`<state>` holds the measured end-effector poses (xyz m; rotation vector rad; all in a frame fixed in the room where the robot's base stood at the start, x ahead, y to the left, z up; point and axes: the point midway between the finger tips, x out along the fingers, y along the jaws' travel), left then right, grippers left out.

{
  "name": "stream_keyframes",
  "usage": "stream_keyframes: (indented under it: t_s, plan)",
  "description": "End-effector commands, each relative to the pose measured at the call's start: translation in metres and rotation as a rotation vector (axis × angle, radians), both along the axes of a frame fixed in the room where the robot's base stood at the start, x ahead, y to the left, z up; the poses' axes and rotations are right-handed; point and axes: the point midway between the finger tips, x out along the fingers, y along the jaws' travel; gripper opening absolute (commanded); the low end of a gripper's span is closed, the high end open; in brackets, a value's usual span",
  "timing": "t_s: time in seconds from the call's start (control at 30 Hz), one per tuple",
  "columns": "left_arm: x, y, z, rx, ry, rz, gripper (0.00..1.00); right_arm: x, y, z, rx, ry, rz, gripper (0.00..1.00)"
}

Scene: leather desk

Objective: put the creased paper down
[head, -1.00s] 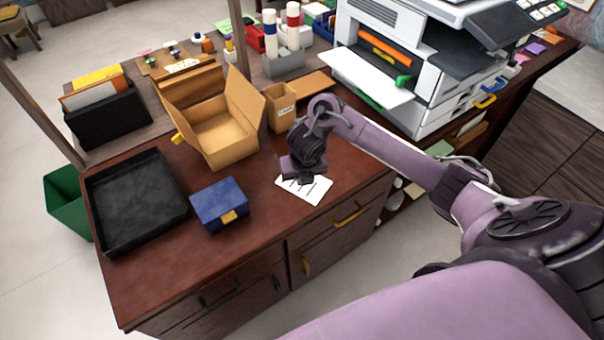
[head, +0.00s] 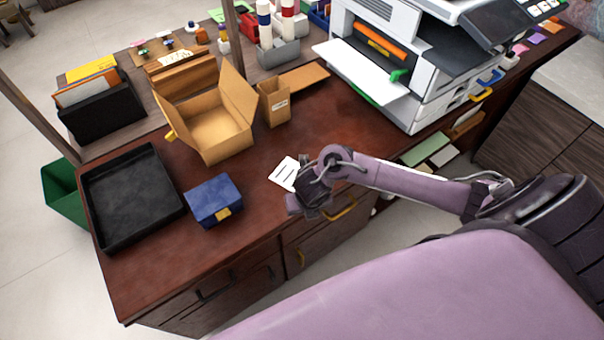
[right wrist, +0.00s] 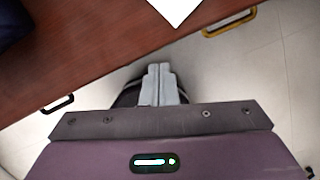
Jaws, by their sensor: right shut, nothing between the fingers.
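In the right wrist view a white corner of the paper (right wrist: 177,10) shows at the top, near the desk edge. My right gripper (right wrist: 160,72) is shut and empty, with its fingers together and apart from the paper. In the head view the right gripper (head: 298,206) is on the near side of the paper, by the front edge. My left gripper is out of view.
A blue box (head: 213,198) and a black tray (head: 130,240) stand left of the paper. An open cardboard box (head: 213,130) and a small carton (head: 273,103) stand behind it. A white printer (head: 420,100) is at the back right. Bare desk lies in front of the blue box.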

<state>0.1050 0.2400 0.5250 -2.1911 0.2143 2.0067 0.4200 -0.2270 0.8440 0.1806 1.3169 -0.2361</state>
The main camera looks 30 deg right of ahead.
Motion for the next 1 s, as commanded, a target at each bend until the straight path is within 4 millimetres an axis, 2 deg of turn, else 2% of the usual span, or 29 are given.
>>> stream_keyframes:
  t_s: [0.03, 0.13, 0.2, 0.33, 0.5, 0.87, 1.0]
  plan:
    - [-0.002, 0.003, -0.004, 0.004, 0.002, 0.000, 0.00, 0.002, -0.002, -0.013, -0.002, 0.002, -0.003, 0.00]
    - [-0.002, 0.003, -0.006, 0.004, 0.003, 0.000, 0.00, 0.007, -0.003, -0.032, -0.001, 0.001, -0.002, 0.00]
    - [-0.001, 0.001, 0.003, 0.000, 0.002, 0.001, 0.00, 0.022, -0.006, -0.025, 0.000, -0.005, -0.004, 0.00]
    - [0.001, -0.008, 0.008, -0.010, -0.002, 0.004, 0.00, 0.038, -0.011, -0.026, -0.001, -0.006, -0.004, 0.00]
    - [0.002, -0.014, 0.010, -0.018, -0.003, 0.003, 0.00, 0.046, -0.014, -0.027, -0.002, -0.004, -0.001, 0.00]
    - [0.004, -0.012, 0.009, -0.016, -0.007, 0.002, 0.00, 0.047, -0.014, -0.028, -0.002, -0.004, 0.000, 0.00]
    - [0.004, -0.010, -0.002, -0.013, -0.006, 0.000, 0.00, 0.065, -0.018, -0.031, -0.002, -0.007, -0.001, 0.00]
